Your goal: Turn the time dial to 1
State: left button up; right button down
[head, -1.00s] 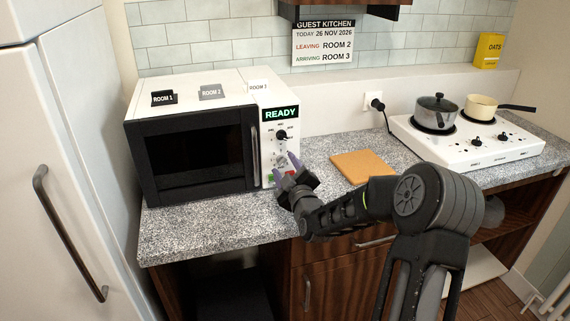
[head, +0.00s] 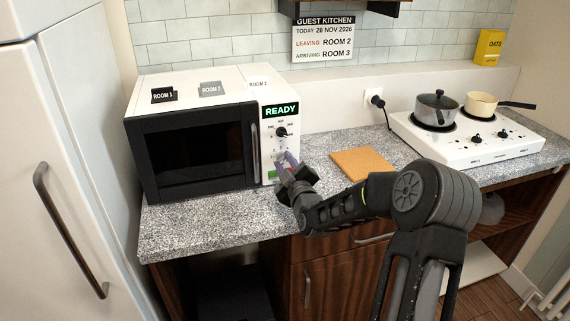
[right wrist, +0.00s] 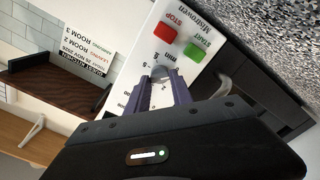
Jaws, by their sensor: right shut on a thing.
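The microwave (head: 196,150) stands on the counter, and its display (head: 281,112) reads READY. An upper dial (head: 281,132) is on its control panel. The time dial shows in the right wrist view (right wrist: 160,74) as a light knob beside the "min" print and the number 5. My right gripper (head: 285,160) is at the panel below the upper dial. In the right wrist view its fingers (right wrist: 163,84) are shut on the time dial, one on each side. The dial's pointer is too small and covered to read. My left gripper is not in view.
A green START button (right wrist: 195,50) and a red STOP button (right wrist: 165,32) sit close to the fingers. Three room tags lie on the microwave. A cork board (head: 361,164) and a hob (head: 470,145) with two pots are to the right. A fridge stands left.

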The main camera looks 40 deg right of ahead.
dwell(0.3)
jog(key=shift+f+m+b, duration=0.2)
jog(key=shift+m+b, duration=0.3)
jog(key=shift+b, duration=0.6)
jog(key=m+b, duration=0.6)
jog(key=b, duration=0.2)
jog(key=shift+f+b, duration=0.1)
jog(key=shift+b, duration=0.3)
jog(key=shift+r+m+b, duration=0.3)
jog(key=shift+m+b, duration=0.7)
jog(key=shift+b, duration=0.1)
jog(key=c, duration=1.1)
grip_release()
jog(key=shift+s, duration=0.15)
jog(key=b+v, duration=0.1)
jog(key=v, duration=0.6)
jog(key=shift+s+a, duration=0.1)
jog(key=shift+s, duration=0.15)
